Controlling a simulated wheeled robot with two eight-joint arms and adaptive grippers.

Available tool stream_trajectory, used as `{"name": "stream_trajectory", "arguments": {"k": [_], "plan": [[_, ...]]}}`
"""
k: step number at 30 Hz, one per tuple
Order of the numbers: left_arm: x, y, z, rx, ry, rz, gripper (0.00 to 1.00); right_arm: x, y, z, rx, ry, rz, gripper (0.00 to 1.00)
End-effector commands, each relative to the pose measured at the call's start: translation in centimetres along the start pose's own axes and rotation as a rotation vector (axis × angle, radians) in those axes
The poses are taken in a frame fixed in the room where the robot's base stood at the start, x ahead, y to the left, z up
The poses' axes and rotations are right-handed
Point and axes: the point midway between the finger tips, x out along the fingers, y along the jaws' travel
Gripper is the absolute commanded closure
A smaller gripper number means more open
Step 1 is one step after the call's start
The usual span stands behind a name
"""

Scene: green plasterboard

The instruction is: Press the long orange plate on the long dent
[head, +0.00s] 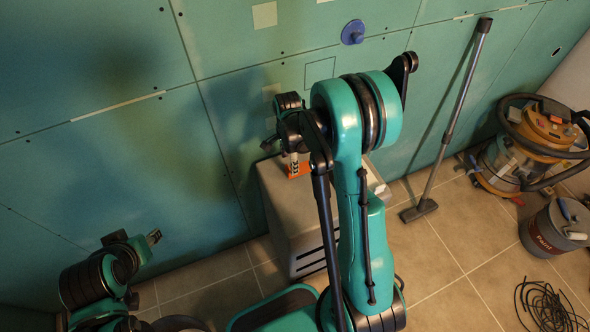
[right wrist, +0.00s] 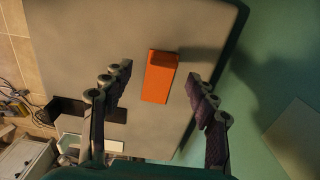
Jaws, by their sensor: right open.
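The orange plate (right wrist: 160,77) lies on top of a grey box, between the spread fingers of my right gripper (right wrist: 158,82) in the right wrist view. The fingers stand apart from it on both sides. In the head view the orange plate (head: 298,169) shows partly, with a dark-marked part of the gripper in front. My right gripper (head: 288,150) is over the box, mostly hidden by its own arm. My left gripper (head: 153,237) is at the lower left near the wall; its jaw opening is unclear. I cannot tell which wall mark is the long dent.
The grey box (head: 285,220) stands against the green wall (head: 130,150), which has pale strips (head: 118,106) and a blue round knob (head: 352,32). A black item (right wrist: 85,110) lies on the box. A vacuum cleaner (head: 540,140) and paint bucket (head: 552,230) stand right.

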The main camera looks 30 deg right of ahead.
Motion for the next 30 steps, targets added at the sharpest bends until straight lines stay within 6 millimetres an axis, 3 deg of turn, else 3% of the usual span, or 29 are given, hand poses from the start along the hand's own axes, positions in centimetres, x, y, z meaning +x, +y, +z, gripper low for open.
{"name": "stream_trajectory", "arguments": {"k": [12, 19, 24, 30], "plan": [[1.7, 0.0, 1.2, 0.000, 0.000, 0.000, 0.60, 5.3, -0.5, -0.1, -0.003, 0.000, -0.002, 0.41], [1.6, 0.0, 1.1, 0.000, 0.000, 0.000, 0.60, 5.3, -0.5, -0.1, -0.003, 0.000, -0.002, 0.41], [1.6, 0.0, 1.1, 0.000, 0.000, 0.000, 0.60, 5.3, -0.5, -0.1, -0.003, 0.000, -0.002, 0.81], [1.6, 0.0, 1.1, 0.000, 0.000, 0.000, 0.60, 5.3, -0.5, -0.1, -0.003, 0.000, -0.002, 0.82]]}}
